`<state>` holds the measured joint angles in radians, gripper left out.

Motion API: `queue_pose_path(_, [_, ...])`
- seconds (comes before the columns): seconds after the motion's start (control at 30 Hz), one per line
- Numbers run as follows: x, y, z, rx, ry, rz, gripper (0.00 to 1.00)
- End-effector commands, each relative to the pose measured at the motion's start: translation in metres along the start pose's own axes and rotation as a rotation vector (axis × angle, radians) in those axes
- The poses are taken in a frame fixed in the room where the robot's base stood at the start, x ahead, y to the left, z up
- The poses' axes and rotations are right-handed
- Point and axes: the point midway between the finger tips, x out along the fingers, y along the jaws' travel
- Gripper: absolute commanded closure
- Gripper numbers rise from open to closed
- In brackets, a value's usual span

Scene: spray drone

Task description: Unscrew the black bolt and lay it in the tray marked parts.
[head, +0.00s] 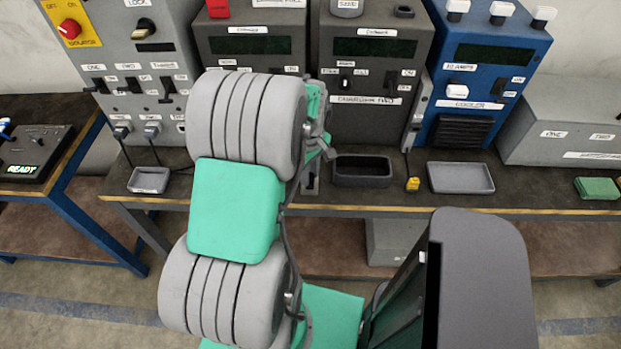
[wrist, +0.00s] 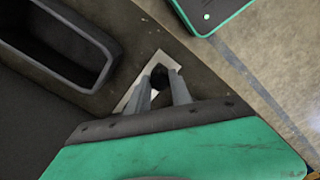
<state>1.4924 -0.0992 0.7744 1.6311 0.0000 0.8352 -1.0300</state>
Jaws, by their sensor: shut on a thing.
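My gripper (wrist: 163,82) points down at the bench, and its two grey fingers are shut on a small round black thing, which looks like the black bolt (wrist: 160,73). The bolt is partly hidden by the fingers. A pale plate (wrist: 132,98) lies around and under the fingertips. I cannot tell whether the bolt is seated or lifted. In the head view my arm hides the fingers and bolt. A dark tray (head: 362,183) stands just right of my wrist; it also shows in the wrist view (wrist: 84,85). No tray label reads as parts.
A small grey tray (head: 148,190) stands left on the bench, and a wider grey tray (head: 460,190) stands right. A yellow plug (head: 413,184) lies between the dark and wider trays. Tall control boxes (head: 375,120) line the back. A green block (head: 597,188) lies far right.

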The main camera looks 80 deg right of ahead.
Motion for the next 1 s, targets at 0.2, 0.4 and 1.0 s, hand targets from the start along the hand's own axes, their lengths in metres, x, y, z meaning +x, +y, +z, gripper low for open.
queue_pose_path(0.2, [-0.001,0.000,0.000,-0.409,0.000,-0.001,1.00])
queue_pose_path(0.4, [-0.001,0.000,0.000,-0.688,0.000,0.001,1.00])
queue_pose_path(1.0, [-0.028,0.000,0.000,-0.684,0.000,0.001,1.00])
